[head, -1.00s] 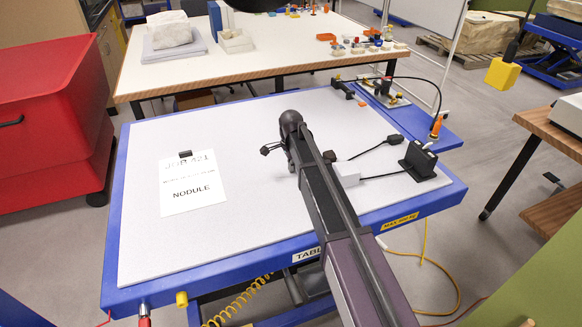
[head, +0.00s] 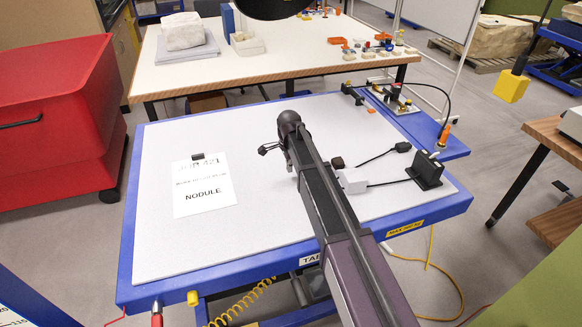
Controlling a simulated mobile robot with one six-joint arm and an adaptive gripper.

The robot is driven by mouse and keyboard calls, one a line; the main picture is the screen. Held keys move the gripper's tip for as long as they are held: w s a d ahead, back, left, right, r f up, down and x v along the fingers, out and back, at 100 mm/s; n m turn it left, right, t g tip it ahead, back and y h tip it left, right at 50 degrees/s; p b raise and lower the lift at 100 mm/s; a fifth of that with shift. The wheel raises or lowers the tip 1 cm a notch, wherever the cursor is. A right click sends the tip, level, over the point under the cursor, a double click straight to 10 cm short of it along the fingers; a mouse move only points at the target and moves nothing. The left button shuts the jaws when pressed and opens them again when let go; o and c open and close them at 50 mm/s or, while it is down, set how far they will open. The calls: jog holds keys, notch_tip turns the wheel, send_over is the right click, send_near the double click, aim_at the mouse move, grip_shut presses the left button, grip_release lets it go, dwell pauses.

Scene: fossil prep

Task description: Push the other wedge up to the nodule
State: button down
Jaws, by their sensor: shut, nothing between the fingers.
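My gripper (head: 267,149) shows only in part, as a small dark shape left of my wrist, low over the pale mat (head: 190,250) on the blue table. It looks empty. A small dark brown lump (head: 337,162) lies just right of my arm; I cannot tell whether it is the nodule. A white block (head: 353,181) sits beside it, partly behind my arm. A small orange piece (head: 371,110) lies near the mat's back right; it may be a wedge. No wedge can be made out for certain, and my arm hides part of the mat.
A job card (head: 204,186) reading NODULE lies on the mat's left. A white-topped bench (head: 280,60) is behind, a red bin (head: 55,110) at left. The mat's front left is clear.

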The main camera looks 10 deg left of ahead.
notch_tip(320, 180, up, 6)
jog(key=p, duration=0.5)
jog(key=shift+r+p, duration=0.2)
jog(key=shift+p, duration=0.15)
dwell(0.4)
jog(key=s+d+n, duration=0.6)
jog(key=s+d, duration=0.5)
jog(key=d, duration=0.5)
jog(key=s+d+n, duration=0.6)
jog(key=s+d, duration=0.6)
jog(key=d, duration=0.4)
jog(key=shift+d, duration=0.25)
jog(key=shift+s+a+f, duration=0.1)
jog(key=shift+a, duration=0.1)
